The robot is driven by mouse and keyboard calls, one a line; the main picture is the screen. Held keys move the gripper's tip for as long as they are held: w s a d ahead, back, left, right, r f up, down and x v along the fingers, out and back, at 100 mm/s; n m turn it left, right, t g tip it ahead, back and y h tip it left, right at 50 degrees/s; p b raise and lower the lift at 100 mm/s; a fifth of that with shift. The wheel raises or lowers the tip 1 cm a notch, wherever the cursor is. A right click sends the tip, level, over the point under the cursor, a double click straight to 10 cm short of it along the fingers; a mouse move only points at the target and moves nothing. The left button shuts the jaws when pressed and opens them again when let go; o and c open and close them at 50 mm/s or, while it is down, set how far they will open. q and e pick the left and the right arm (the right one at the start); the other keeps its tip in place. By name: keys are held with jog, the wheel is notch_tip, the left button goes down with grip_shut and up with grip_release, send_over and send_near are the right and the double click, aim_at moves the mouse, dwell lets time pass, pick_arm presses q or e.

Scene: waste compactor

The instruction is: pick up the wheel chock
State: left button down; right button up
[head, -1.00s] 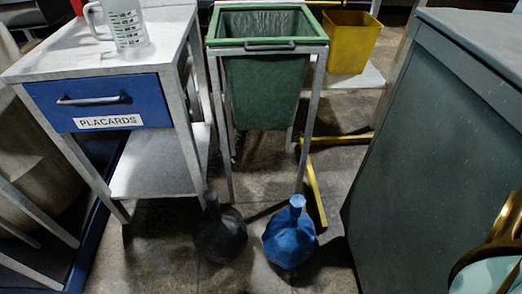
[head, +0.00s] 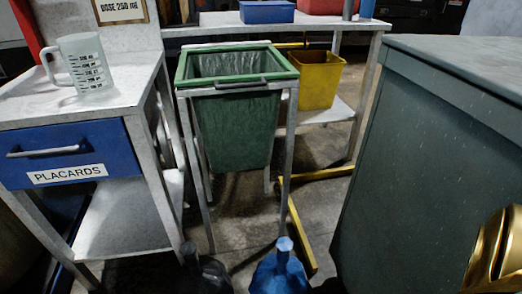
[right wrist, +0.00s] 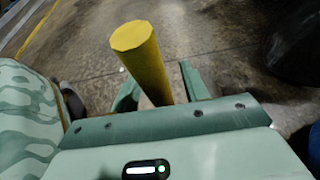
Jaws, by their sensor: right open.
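I cannot make out a wheel chock for certain in either view. In the right wrist view my right gripper (right wrist: 160,88) is open, with its two green fingers apart. A yellow faceted post or handle (right wrist: 143,62) shows between and beyond the fingers; I cannot tell what it belongs to or whether anything touches it. My left gripper is not in view.
A green bin (head: 235,125) hangs in a metal frame, with a yellow bin (head: 318,82) behind. A drawer table (head: 95,215) stands left, a grey cabinet (head: 430,150) right. A blue flask-like vessel (head: 281,272) and a black one (head: 207,275) stand on the floor.

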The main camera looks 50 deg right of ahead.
grip_shut()
dwell(1.4)
